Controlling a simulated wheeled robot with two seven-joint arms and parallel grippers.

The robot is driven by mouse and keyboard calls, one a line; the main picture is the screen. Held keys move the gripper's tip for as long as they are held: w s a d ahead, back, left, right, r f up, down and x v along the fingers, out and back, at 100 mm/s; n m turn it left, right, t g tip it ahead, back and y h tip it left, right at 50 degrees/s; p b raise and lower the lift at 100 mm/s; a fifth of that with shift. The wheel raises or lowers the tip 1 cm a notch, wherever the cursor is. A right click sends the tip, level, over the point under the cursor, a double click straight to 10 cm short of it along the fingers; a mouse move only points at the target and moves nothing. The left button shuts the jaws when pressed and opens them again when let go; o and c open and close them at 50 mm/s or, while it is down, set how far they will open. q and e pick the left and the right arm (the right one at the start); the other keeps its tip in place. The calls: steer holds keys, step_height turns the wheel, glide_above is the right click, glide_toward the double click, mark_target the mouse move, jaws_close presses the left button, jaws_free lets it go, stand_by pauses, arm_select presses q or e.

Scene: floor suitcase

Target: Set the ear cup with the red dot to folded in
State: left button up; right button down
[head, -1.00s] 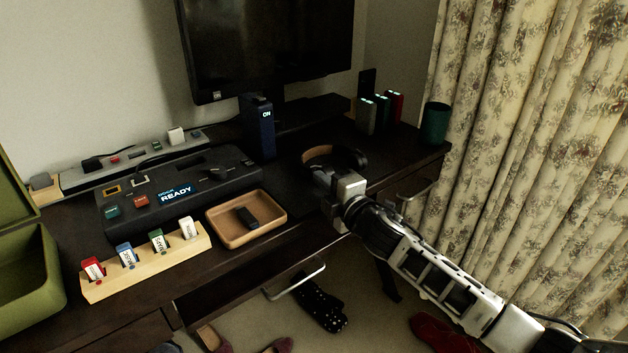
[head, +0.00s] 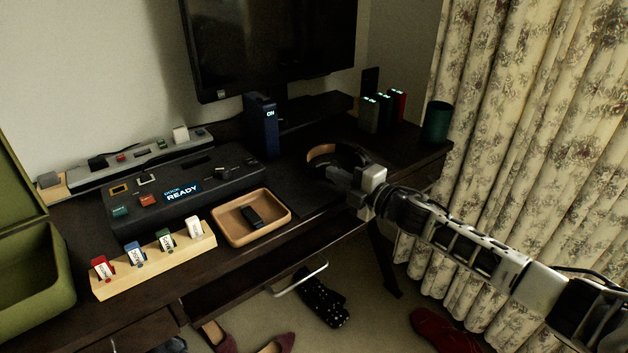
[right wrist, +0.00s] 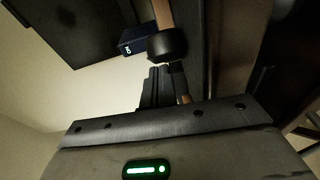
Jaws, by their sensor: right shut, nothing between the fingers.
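The headphones (head: 322,150) lie on the dark desk, with a tan headband and dark ear cups. In the right wrist view a dark ear cup (right wrist: 167,46) hangs off the tan band (right wrist: 162,13), just beyond my fingertips. I see no red dot in either view, and I cannot tell whether this cup is folded. My right gripper (head: 334,173) is at the near side of the headphones and hides part of them. Its dark fingers (right wrist: 158,84) are shut and empty; whether they touch the cup is unclear. My left gripper is not in view.
A wooden tray (head: 285,220) with a dark item and a card rack (head: 205,248) stand left of my right arm. A navy box (head: 262,127), a monitor (head: 270,40) and a green cup (head: 437,122) are behind. A floral curtain (head: 530,130) borders the right.

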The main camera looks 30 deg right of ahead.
steer(key=shift+w+d, duration=0.25)
steer(key=shift+d, duration=0.3)
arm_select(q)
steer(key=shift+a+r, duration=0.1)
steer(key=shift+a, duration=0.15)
arm_select(e)
steer(key=shift+w+d, duration=0.55)
steer(key=shift+d, duration=0.05)
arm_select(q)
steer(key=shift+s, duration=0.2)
